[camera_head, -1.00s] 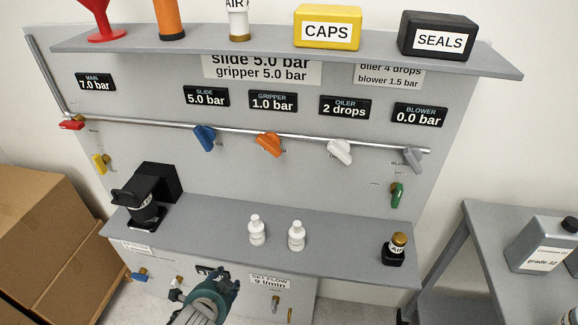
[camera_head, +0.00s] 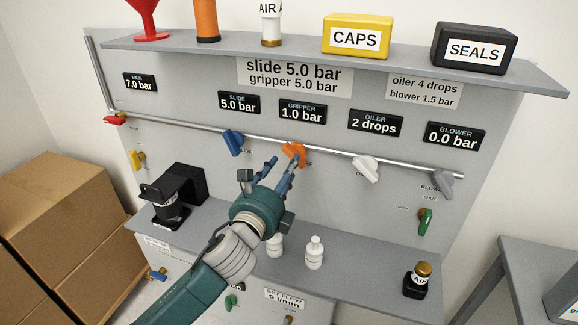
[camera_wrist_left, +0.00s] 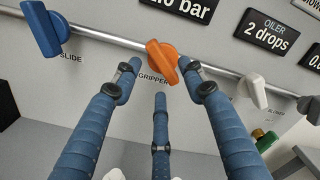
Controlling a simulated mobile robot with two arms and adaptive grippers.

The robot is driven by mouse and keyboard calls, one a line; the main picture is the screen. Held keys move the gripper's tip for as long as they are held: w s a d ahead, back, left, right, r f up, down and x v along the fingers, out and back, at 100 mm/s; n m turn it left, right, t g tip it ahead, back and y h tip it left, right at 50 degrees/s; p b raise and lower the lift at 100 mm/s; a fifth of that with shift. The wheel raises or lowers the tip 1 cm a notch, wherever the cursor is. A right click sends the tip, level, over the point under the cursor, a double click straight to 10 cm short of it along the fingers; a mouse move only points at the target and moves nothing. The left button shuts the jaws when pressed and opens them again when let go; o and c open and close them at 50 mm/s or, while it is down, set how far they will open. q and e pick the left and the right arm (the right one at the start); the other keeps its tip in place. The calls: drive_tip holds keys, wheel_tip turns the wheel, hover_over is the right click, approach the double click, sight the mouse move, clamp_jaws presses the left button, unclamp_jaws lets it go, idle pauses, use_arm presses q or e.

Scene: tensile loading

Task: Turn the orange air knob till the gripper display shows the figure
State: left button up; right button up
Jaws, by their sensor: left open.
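The orange air knob (camera_head: 292,153) sits on the pipe below the gripper display (camera_head: 302,111), which reads 1.0 bar. A sign (camera_head: 294,76) above reads "slide 5.0 bar" and "gripper 5.0 bar". My left gripper (camera_head: 279,172) is raised in front of the panel, just below the orange knob. In the left wrist view its blue fingers (camera_wrist_left: 160,85) are spread open, and the orange knob (camera_wrist_left: 162,62) stands between and beyond the upper fingertips. I cannot tell whether a fingertip touches it. My right gripper is not in view.
A blue knob (camera_head: 233,142) is left of the orange one and a white knob (camera_head: 366,169) is right. A grey knob (camera_head: 446,184) is farther right. Below, a shelf (camera_head: 365,269) holds white bottles (camera_head: 314,252) and a black device (camera_head: 172,197).

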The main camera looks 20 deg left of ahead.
use_arm(q)
drive_tip(key=shift+w+d+b, duration=0.1)
drive_tip(key=shift+w+b, duration=0.25)
drive_tip(key=shift+w, duration=1.2)
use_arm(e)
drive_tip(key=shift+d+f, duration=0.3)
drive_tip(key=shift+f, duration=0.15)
use_arm(q)
drive_tip(key=shift+c, duration=0.3)
clamp_jaws()
drive_tip(key=shift+n, duration=0.3)
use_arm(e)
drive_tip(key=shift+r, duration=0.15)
